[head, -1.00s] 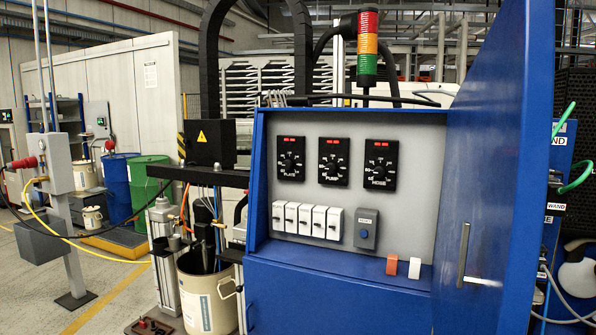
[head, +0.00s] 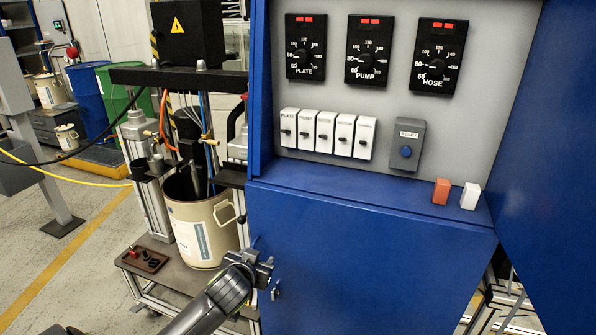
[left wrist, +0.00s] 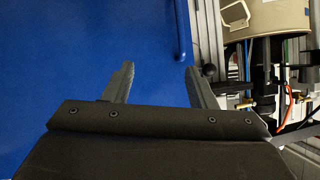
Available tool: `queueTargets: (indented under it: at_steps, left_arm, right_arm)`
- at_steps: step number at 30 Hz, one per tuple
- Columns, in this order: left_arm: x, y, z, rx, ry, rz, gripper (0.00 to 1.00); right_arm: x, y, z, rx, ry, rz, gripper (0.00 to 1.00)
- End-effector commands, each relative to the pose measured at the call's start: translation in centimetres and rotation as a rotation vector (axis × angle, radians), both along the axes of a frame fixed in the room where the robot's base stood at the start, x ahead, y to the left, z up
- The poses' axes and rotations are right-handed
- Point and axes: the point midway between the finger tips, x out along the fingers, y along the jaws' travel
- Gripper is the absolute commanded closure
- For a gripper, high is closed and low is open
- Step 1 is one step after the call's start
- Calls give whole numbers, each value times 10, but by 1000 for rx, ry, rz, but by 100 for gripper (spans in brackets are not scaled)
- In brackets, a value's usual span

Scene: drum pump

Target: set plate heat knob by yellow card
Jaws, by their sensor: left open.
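The plate heat knob (head: 304,56) is on a black dial labelled PLATE at the upper left of the grey panel, with red lights above its scale. Similar dials labelled PUMP (head: 367,60) and HOSE (head: 437,63) stand to its right. No yellow card shows in either view. My left gripper (head: 262,262) is low in the head view, in front of the blue cabinet's lower front and well below the dials. In the left wrist view its two fingers (left wrist: 158,80) are apart with nothing between them. My right gripper is not in view.
Below the dials are several white switches (head: 327,132) and a grey RESET box (head: 407,145). An orange block (head: 441,191) and a white block (head: 470,196) stand on the ledge. The open blue door (head: 550,150) bounds the right; a pail (head: 200,230) stands left.

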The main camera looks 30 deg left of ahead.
Motion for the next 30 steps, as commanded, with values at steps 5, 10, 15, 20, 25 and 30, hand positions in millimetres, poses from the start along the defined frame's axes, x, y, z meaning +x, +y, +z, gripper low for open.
queueTargets:
  at_steps: [5,10,15,20,25,30]
  left_arm:
    - [54,4,163,55,-396,-37,49]
    - [60,-10,286,65,-695,-99,49]
    - [50,-23,354,63,-864,-152,49]
    - [50,-26,373,59,-908,-167,49]
    - [70,-21,383,56,-909,-164,49]
    - [98,-14,395,56,-907,-164,49]
  right_arm:
    - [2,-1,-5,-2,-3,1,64]
    - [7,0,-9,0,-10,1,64]
    - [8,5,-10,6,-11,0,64]
    - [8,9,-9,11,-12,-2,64]
    - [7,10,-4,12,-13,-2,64]
    - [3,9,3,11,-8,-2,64]
